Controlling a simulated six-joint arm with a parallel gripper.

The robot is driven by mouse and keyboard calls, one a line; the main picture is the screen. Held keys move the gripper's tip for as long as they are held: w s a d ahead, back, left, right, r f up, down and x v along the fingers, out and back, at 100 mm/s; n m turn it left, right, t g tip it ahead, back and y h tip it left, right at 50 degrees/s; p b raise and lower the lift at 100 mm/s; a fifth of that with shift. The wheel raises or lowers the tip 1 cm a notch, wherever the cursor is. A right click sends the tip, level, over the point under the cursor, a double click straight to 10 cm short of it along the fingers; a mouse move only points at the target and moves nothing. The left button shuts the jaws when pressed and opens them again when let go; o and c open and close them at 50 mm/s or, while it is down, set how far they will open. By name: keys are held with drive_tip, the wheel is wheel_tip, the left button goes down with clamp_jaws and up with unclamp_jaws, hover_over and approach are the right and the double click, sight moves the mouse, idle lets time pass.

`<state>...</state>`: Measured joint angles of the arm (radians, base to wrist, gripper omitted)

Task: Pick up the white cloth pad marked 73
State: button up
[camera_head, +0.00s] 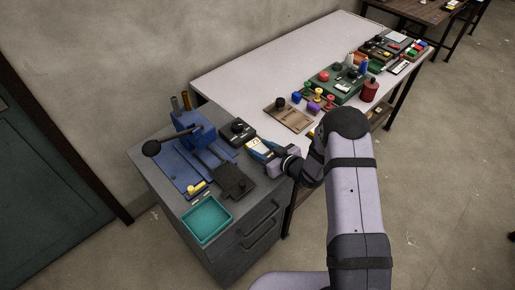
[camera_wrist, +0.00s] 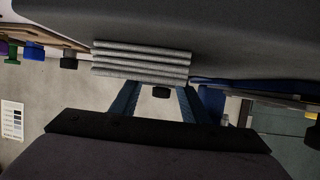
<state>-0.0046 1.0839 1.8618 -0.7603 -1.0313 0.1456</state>
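In the wrist view, a stack of pale, layered flat pieces (camera_wrist: 140,63) is edge-on at top centre, just beyond my fingertips. A small pale patch also shows at my gripper in the head view (camera_head: 256,145). No 73 is readable, so I cannot tell whether this is the marked pad. My gripper (camera_wrist: 158,93) has two blue fingers with a clear gap between them. It looks open, with its tips close to the stack; contact is unclear. In the head view my gripper (camera_head: 263,150) is at the right edge of the grey cabinet top.
The grey cabinet (camera_head: 237,240) bears a blue press (camera_head: 192,130), a black box (camera_head: 237,131), a dark block (camera_head: 233,181) and a teal tray (camera_head: 207,220). A white table (camera_head: 270,65) behind carries a wooden board (camera_head: 288,114) and colourful stamps.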

sight(260, 150)
drive_tip(key=shift+r, duration=0.2)
wheel_tip(260, 150, up, 10)
drive_tip(key=b, duration=0.1)
drive_tip(key=shift+f, duration=0.15)
idle(0.6)
